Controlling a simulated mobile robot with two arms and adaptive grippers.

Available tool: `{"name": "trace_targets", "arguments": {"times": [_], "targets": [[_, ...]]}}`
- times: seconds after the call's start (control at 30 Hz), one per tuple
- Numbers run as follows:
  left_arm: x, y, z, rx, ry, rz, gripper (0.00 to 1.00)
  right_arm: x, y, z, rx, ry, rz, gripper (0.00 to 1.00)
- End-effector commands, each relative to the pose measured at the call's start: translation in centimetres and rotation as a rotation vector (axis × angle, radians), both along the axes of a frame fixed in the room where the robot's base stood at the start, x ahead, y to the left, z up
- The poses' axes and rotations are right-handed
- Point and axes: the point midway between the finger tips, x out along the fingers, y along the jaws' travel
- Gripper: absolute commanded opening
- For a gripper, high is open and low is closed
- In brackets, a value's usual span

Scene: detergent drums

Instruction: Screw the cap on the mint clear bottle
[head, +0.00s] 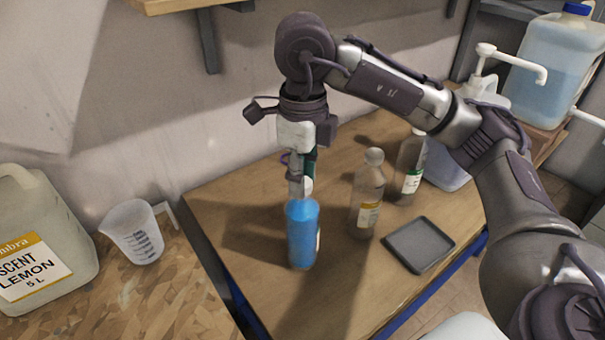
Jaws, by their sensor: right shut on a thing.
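My right gripper (300,185) points down over a blue bottle (302,235) that stands upright on the wooden table. Its fingers are shut on a small white cap (307,185) at the bottle's mouth. Whether the cap sits on the neck or just above it, I cannot tell. The label text is too small to read, so I cannot tell which bottle is mint. My left gripper is out of view.
An empty dark square tray (420,245) lies on the table's right part. A lemon-scent canister (35,245) and measuring jug (134,232) stand on a surface at left. A pump container (447,165) and large blue-capped drum (550,65) stand at back right.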

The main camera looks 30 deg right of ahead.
Motion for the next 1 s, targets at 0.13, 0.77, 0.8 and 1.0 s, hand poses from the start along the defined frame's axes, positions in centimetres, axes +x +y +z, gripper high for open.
{"name": "trace_targets", "arguments": {"times": [0.13,0.77,0.8,1.0], "targets": [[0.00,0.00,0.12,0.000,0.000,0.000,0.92,-0.09,0.04,-0.19,-0.001,0.005,-0.236,0.00],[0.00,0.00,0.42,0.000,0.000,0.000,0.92,-0.11,0.06,-0.21,-0.002,0.005,-0.607,0.00],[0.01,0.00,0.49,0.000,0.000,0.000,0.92,-0.11,0.07,-0.21,-0.003,0.005,-0.674,0.00],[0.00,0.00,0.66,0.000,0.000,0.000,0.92,-0.12,0.09,-0.29,-0.003,0.005,-0.890,0.00]]}}
